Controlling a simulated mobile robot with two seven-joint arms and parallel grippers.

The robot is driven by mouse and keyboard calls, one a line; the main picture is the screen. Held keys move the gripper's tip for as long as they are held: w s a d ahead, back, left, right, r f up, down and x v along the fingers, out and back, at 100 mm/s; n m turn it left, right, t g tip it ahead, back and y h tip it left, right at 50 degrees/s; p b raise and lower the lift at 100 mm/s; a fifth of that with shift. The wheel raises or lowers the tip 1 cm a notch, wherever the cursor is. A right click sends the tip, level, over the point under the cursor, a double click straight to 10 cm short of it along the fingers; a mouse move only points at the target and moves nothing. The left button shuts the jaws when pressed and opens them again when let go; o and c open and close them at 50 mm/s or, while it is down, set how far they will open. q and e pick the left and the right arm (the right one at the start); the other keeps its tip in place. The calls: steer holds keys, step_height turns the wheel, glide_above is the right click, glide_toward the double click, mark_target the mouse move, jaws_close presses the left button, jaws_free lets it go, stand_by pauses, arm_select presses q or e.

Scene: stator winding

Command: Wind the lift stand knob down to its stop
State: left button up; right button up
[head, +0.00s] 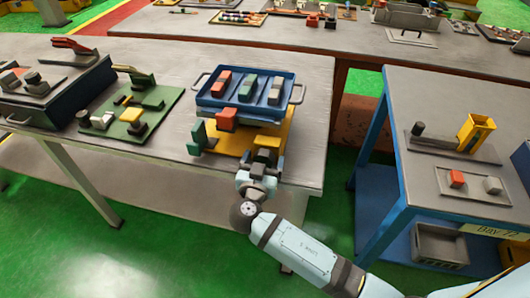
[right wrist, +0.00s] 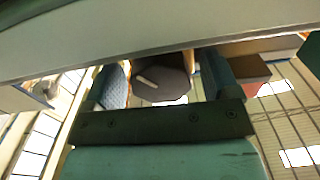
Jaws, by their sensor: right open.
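The lift stand has a yellow base (head: 228,146) on the near edge of the grey bench, below a blue tray (head: 284,107) with side handles. My right gripper (head: 265,160) is at the front right of the stand. In the right wrist view a dark, faceted knob (right wrist: 160,80) with a white mark lies between the open fingers of this gripper (right wrist: 162,72). Gaps appear to remain beside the knob; contact is not clear. In the head view the gripper hides the knob. My left gripper is not in view.
The tray holds red, green and grey blocks. A green board with parts (head: 128,112) lies to the left. A blue-framed table (head: 408,185) stands right, across a gap.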

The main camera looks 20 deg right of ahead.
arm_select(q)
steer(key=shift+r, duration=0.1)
arm_select(e)
steer(key=shift+c, duration=0.2)
steer(key=c, duration=0.9)
steer(key=shift+n, duration=0.3)
steer(key=shift+n+b, duration=0.3)
steer(key=shift+n, duration=0.3)
steer(key=n, duration=0.3)
steer(key=shift+r, duration=0.1)
steer(key=shift+n, duration=1)
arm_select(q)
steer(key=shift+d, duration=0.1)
arm_select(e)
steer(key=shift+r, duration=0.1)
